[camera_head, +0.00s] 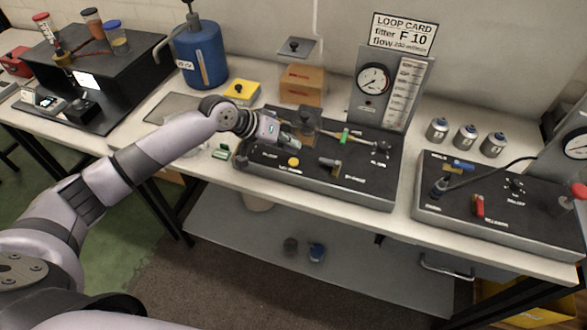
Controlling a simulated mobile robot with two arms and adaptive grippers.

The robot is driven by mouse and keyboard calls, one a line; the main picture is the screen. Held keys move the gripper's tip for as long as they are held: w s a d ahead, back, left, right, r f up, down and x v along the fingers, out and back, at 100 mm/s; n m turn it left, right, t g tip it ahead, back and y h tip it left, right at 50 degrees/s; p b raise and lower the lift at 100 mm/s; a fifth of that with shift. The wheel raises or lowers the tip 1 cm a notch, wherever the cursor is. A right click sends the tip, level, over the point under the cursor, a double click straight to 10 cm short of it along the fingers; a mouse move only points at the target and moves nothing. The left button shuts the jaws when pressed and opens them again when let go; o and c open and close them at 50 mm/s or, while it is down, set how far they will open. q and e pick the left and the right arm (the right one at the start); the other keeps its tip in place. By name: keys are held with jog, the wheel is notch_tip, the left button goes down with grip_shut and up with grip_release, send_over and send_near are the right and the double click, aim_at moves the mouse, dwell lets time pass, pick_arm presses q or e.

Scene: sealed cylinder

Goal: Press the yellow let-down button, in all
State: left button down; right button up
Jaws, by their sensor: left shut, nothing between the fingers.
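A small round yellow button (293,161) sits on the front part of a black loop panel (350,190) in the middle of the bench. My left gripper (294,143) reaches over the left part of this panel. It is shut and empty, and its tip is just behind the yellow button in the picture. I cannot tell its height above the panel. Brass fittings and a green-marked part (345,136) lie along the panel to the right of the gripper. A gauge board (390,85) stands at the panel's back. My right gripper is out of view.
A black knob (329,163) is right of the button. A yellow box (241,92) and a blue cylinder (200,55) stand behind my arm. A second panel (500,215) with a red lever (478,206) is at the right. Several small canisters (465,138) stand behind it.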

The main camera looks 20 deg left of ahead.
pick_arm(q)
jog(key=shift+f, duration=0.9)
jog(key=shift+f, duration=0.1)
dwell(0.7)
jog(key=shift+f, duration=0.3)
jog(key=shift+f+b, duration=0.35)
jog(key=shift+f, duration=0.05)
dwell(0.5)
jog(key=shift+r, duration=0.1)
jog(key=shift+r+p, duration=0.75)
jog(key=shift+p, duration=0.1)
